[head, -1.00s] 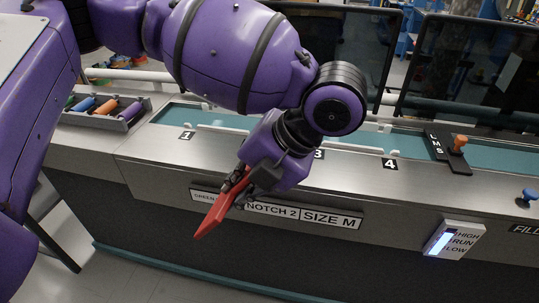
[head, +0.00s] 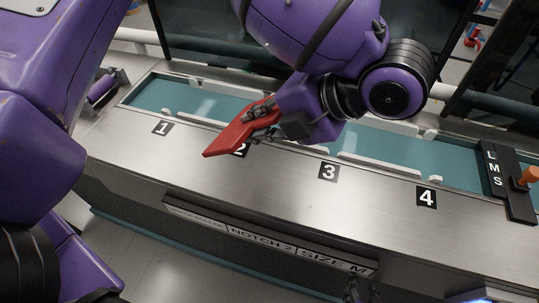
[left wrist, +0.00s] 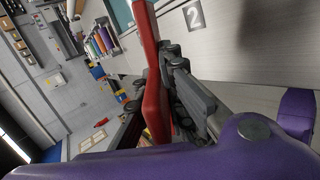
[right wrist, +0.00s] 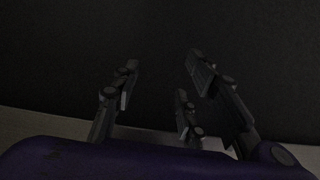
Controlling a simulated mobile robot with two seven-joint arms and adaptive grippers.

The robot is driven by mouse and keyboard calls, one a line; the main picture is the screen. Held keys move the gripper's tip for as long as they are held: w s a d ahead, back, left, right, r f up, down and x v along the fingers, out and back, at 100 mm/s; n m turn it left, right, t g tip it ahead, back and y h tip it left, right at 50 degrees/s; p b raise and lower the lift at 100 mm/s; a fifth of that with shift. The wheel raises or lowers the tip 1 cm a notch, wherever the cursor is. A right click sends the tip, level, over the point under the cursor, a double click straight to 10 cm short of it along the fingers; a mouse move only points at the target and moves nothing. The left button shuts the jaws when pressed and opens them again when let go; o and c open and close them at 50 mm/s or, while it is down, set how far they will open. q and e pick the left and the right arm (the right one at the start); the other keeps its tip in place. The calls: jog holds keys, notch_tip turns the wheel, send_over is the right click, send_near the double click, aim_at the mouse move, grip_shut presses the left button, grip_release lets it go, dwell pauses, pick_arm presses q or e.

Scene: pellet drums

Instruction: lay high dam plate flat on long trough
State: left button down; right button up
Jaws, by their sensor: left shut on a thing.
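The red dam plate (head: 226,140) is held by my left gripper (head: 264,122) above the counter near label 2. It is tilted, with its free end pointing down left, and appears clear of the steel top. In the left wrist view the red plate (left wrist: 154,65) stands between the dark fingers (left wrist: 165,100). The long trough (head: 460,172) is the teal channel with white edge strips behind the numbered labels; my left arm hides part of it. My right gripper (head: 357,291) is low at the front of the counter; its fingers (right wrist: 155,90) are spread and empty.
Labels 1 (head: 161,128), 3 (head: 328,172) and 4 (head: 427,197) mark the bare steel counter. A black L-M-S block (head: 507,182) with an orange knob (head: 529,177) stands at the right. A tray with a purple roller (head: 102,88) is at the left.

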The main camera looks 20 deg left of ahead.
pick_arm(q)
jog(key=shift+s+f, duration=0.15)
jog(key=shift+f, duration=0.35)
notch_tip(320, 180, down, 7)
jog(key=b, duration=0.3)
jog(key=shift+r, duration=0.1)
jog(key=shift+s, duration=0.1)
jog(key=shift+f, duration=1)
pick_arm(e)
jog(key=shift+s+d+f, duration=0.15)
jog(key=shift+s+f, duration=0.3)
jog(key=shift+f, duration=0.15)
jog(key=shift+s+d+f, duration=0.1)
jog(key=shift+s+f, duration=0.3)
jog(key=shift+f, duration=0.2)
jog(key=shift+f, duration=0.1)
